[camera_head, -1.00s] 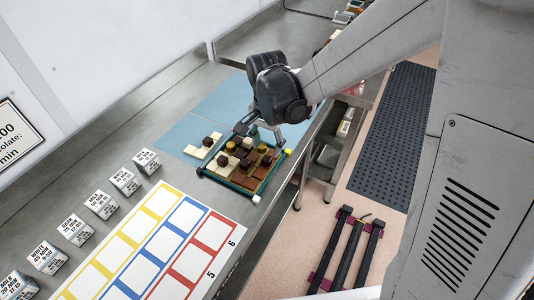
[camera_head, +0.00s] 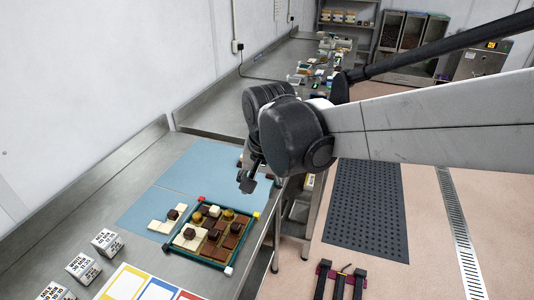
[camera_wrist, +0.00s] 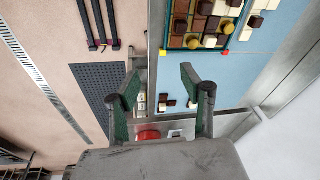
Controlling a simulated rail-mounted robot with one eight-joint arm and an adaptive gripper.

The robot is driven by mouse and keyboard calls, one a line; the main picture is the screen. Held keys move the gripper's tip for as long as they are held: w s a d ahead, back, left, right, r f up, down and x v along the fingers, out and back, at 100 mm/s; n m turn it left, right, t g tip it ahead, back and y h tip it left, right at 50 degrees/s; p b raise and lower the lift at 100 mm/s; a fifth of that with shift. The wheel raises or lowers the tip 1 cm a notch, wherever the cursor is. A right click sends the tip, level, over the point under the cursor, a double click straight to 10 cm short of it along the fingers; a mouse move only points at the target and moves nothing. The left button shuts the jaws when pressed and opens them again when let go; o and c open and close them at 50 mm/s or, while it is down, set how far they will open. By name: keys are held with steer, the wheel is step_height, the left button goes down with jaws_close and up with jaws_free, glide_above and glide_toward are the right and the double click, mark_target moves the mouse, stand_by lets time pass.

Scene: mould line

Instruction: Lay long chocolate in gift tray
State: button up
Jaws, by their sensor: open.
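The gift tray (camera_head: 195,261) has a dark green rim with coloured corners and lies on the bench, filled with brown, cream and gold chocolates. In the wrist view the tray (camera_wrist: 190,50) is at the top. My gripper (camera_head: 248,182) is raised beyond the tray's far right corner, near the bench edge. In the wrist view my gripper (camera_wrist: 160,80) is open, with nothing between its fingers. Small dark and cream pieces (camera_wrist: 170,103) show past the fingers, clear of them. I cannot tell which piece is the long chocolate.
Cream pieces with a dark one (camera_head: 166,220) lie left of the tray on a blue mat (camera_head: 160,190). Labelled cubes (camera_head: 107,243) and a coloured card (camera_head: 125,283) are nearer. A perforated floor mat (camera_head: 365,210) lies right of the bench.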

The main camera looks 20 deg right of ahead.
steer(key=s+d+r+n+t, duration=0.3)
steer(key=s+d, duration=0.5)
steer(key=s, duration=0.3)
steer(key=shift+n+t, duration=0.7)
steer(key=shift+t, duration=0.1)
steer(key=shift+r, duration=0.1)
step_height(320, 180, down, 5)
steer(key=b, duration=0.5)
steer(key=shift+f, duration=0.2)
